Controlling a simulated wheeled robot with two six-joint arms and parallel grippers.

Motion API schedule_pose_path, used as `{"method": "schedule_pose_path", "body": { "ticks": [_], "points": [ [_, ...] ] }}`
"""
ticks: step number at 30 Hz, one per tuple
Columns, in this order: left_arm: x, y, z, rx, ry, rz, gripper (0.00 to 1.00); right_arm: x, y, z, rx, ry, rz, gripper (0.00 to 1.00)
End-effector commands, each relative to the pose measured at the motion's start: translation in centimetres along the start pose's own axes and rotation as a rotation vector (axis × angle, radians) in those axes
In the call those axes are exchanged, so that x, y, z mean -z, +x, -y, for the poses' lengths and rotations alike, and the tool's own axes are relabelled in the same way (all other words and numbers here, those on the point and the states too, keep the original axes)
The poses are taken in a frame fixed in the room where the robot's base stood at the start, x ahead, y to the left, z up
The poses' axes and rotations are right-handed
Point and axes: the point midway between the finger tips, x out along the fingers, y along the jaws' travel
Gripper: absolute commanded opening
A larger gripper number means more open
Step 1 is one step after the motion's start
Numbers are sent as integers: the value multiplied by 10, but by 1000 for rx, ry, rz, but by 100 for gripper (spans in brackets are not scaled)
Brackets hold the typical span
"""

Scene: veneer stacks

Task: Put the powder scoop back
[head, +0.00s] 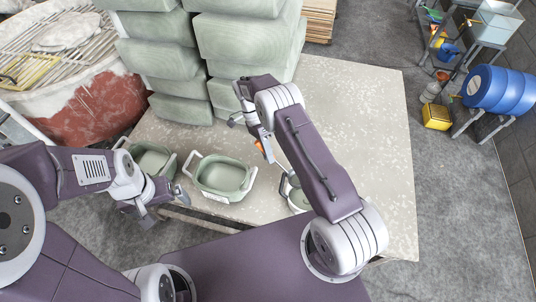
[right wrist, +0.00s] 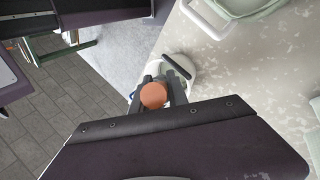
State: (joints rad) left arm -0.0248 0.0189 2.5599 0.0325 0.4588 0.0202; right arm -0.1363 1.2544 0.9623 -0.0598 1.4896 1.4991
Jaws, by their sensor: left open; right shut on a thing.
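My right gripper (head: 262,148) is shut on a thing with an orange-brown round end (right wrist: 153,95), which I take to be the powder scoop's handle. The rest of the scoop is mostly hidden by the fingers and arm. The gripper is above the table, near a pale tub (head: 298,199) at the right, partly hidden by my arm. In the right wrist view, a pale round container with a dark bar (right wrist: 178,67) shows just beyond the fingertips. I cannot tell whether the scoop touches it. My left gripper (head: 163,208) is open and empty at the table's front left edge.
Two sage-green tubs with white handles, one at the left (head: 153,160) and one in the middle (head: 222,178), stand on the speckled table (head: 370,130). Tall stacks of green slabs (head: 243,45) stand behind. The table's right side is clear. A blue barrel (head: 497,90) is far right.

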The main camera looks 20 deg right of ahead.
Motion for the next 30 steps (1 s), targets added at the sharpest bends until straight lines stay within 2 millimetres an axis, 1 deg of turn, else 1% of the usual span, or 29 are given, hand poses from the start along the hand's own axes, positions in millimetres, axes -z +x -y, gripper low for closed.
{"method": "schedule_pose_path", "body": {
  "ticks": [2,5,8,9,11,12,14,15,17,18,20,21,23,24,26,27,29,30],
  "points": [
    [0,0,0,0,0,0,100,2,1,6,1,-20,-14,0],
    [0,0,0,0,0,0,100,12,3,16,1,-74,-49,0],
    [0,0,0,0,0,0,100,36,12,28,0,-205,-133,0],
    [0,0,0,0,0,0,100,48,16,31,0,-260,-168,0],
    [0,1,0,0,0,0,100,68,21,33,1,-317,-204,0],
    [0,1,0,0,0,0,100,82,25,34,2,-348,-224,0],
    [0,2,0,0,0,0,100,105,32,32,1,-391,-250,0],
    [0,3,0,0,0,0,100,121,38,30,1,-416,-266,0],
    [0,4,0,0,0,0,100,147,47,25,2,-451,-288,0],
    [0,5,0,0,0,0,100,165,54,20,2,-472,-301,0],
    [-1,6,0,0,0,0,100,194,67,10,2,-498,-316,0],
    [-1,7,0,0,0,0,100,213,77,1,3,-513,-326,0],
    [-1,8,0,0,0,0,100,240,94,-16,3,-528,-334,0],
    [-1,10,0,0,0,0,100,258,106,-28,4,-534,-338,0],
    [-1,11,0,0,0,0,100,281,126,-50,3,-532,-336,0],
    [-1,12,0,0,0,0,100,294,139,-65,5,-524,-332,0],
    [-1,14,0,0,0,0,100,311,160,-90,5,-502,-318,0],
    [-2,15,0,0,0,0,100,321,173,-107,5,-480,-304,0]
  ]
}}
